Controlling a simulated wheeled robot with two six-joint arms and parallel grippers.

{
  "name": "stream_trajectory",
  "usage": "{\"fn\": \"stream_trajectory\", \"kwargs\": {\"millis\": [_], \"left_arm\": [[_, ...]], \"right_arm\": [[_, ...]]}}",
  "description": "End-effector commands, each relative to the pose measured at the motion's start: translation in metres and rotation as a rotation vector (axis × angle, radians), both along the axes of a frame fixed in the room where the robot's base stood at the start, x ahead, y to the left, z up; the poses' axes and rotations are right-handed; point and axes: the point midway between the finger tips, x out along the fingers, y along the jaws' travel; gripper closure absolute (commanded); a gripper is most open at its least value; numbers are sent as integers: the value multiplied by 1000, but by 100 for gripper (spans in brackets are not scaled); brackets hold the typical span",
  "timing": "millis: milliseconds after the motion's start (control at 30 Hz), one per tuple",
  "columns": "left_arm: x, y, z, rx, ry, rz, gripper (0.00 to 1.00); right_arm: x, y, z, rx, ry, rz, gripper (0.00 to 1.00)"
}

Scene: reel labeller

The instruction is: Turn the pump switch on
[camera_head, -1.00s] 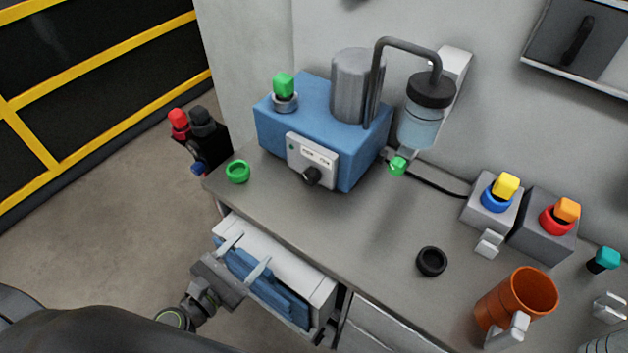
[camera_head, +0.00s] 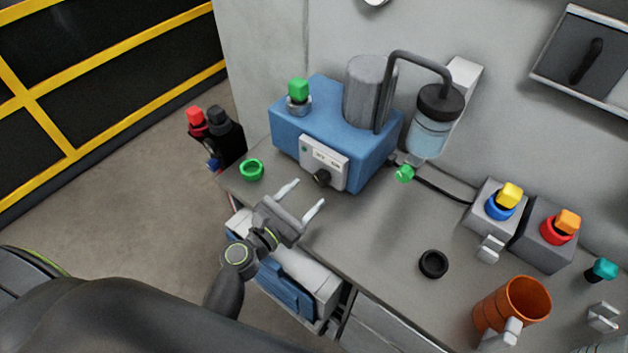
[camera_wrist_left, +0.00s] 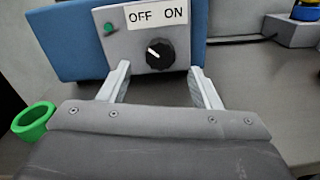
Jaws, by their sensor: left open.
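The blue pump box (camera_head: 335,125) stands on the workbench, with a pale switch panel (camera_head: 324,157) on its front. A black rotary knob (camera_head: 322,178) is on the panel. In the left wrist view, the knob (camera_wrist_left: 160,54) lies beyond and between my fingers, under a plate (camera_wrist_left: 157,14) marked OFF and ON. Its white mark points up and left, toward the OFF side. A small green light (camera_wrist_left: 109,28) is left of the knob. My left gripper (camera_head: 301,195) is open and empty, in front of the knob and apart from it. My right gripper is not in view.
A green ring (camera_head: 251,169) lies left of the pump, near the bench edge. An open drawer (camera_head: 318,283) with blue contents is below my left arm. A black ring (camera_head: 433,264) and an orange mug (camera_head: 512,306) are to the right. The bench between them is clear.

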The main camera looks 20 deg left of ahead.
Motion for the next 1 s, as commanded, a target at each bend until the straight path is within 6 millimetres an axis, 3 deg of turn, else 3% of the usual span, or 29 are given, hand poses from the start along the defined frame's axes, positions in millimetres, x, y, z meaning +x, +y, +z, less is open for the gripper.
{"fn": "stream_trajectory", "kwargs": {"millis": [100,300,667,1000], "left_arm": [[19,-7,2,-1,-1,-2,43],[36,-13,0,-1,0,0,43],[39,-14,0,0,0,0,44],[38,-14,0,0,0,0,87]], "right_arm": [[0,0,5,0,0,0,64],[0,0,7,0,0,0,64],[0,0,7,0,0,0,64],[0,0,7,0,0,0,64]]}}
